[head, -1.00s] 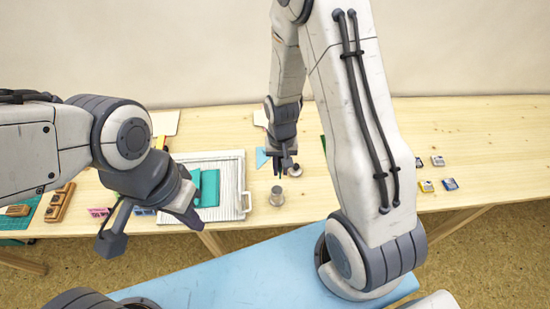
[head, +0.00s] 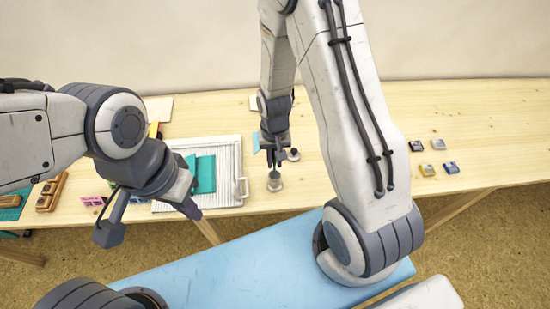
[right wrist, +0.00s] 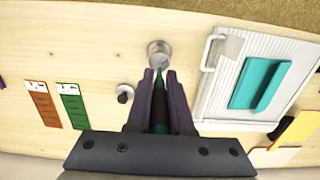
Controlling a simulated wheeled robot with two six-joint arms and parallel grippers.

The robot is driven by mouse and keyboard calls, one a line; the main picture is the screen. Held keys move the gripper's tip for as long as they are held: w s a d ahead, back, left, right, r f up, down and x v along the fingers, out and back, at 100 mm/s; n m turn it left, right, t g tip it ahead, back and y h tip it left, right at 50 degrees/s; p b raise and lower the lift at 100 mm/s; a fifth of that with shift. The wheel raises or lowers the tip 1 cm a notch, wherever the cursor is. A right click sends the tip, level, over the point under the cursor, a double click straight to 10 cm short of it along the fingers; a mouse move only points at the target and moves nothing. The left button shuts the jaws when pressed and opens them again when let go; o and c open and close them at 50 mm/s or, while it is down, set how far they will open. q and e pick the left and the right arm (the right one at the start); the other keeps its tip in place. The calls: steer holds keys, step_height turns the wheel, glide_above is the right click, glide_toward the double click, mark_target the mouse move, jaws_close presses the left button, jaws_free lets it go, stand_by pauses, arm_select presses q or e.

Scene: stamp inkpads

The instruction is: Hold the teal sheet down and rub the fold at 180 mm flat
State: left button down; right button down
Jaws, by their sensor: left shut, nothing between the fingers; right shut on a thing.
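The teal sheet (head: 205,174) lies on a white ridged board (head: 226,152), with one part folded up or over; its raised panel and narrow strip show in the right wrist view (right wrist: 258,84). My left gripper (head: 191,208) is shut and empty, in front of the board's near edge in the picture; its height above it is unclear. My right gripper (head: 274,160) is right of the board, just behind a silver metal cup (head: 274,181). In the right wrist view it (right wrist: 160,85) is shut on a slender dark teal tool (right wrist: 160,103) pointing toward the cup (right wrist: 159,52).
A dark round knob (head: 293,154) stands right of my right gripper. Several small inkpads (head: 427,169) lie further right. Wooden blocks (head: 50,193) are at the far left. The table's right side is mostly clear.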

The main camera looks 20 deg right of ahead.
mark_target(275, 164)
steer(key=shift+f+b, duration=2.4)
steer(key=shift+f, duration=1.05)
steer(key=c, duration=0.7)
jaws_free()
steer(key=shift+r, duration=0.1)
step_height(275, 164, up, 10)
steer(key=shift+w+r, duration=0.15)
steer(key=shift+r, duration=0.05)
